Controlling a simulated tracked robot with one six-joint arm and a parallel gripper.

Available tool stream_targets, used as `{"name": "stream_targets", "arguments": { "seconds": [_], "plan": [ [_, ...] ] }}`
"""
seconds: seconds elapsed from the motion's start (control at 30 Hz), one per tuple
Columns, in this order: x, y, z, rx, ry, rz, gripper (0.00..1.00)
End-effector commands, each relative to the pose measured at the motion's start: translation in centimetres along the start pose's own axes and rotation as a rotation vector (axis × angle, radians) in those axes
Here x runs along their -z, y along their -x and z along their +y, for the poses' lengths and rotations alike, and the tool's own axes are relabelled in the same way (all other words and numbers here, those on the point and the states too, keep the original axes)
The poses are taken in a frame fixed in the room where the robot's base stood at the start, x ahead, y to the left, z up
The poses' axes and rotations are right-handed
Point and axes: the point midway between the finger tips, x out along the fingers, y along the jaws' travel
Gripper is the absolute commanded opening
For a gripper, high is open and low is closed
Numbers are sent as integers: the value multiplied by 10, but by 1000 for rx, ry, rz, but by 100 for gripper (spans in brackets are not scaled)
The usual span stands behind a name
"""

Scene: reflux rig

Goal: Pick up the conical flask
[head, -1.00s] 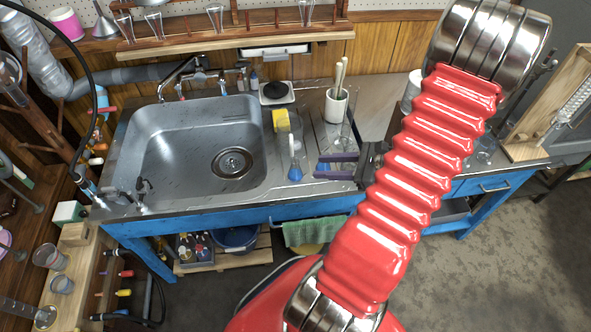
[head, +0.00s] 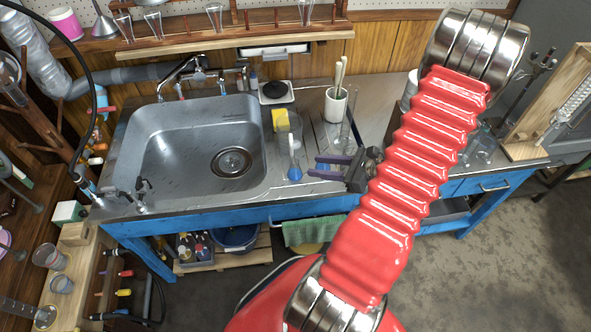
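The conical flask (head: 295,171) is small, of clear glass with blue liquid in it. It stands upright on the metal counter, just right of the sink. My gripper (head: 318,168) is to the right of the flask, with its two dark purple fingers pointing left towards it. The fingers are apart with a gap between them, and nothing is seen held. A small gap shows between the fingertips and the flask. My red arm covers part of the counter to the right of the gripper.
The steel sink (head: 190,150) lies left of the flask. A yellow sponge (head: 281,118), a white cup with pestles (head: 336,105) and a scale (head: 276,92) stand behind it. A glass cylinder (head: 346,132) stands behind my gripper. The counter's front edge is close.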

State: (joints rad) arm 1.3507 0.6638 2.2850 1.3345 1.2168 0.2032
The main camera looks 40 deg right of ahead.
Motion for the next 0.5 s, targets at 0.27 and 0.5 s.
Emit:
{"name": "stream_targets", "arguments": {
  "seconds": [0.27, 0.5],
  "plan": [
    [0, -35, 1, -3, 0, 0, 35],
    [0, -41, 0, 0, 0, 1, 35]
  ]
}}
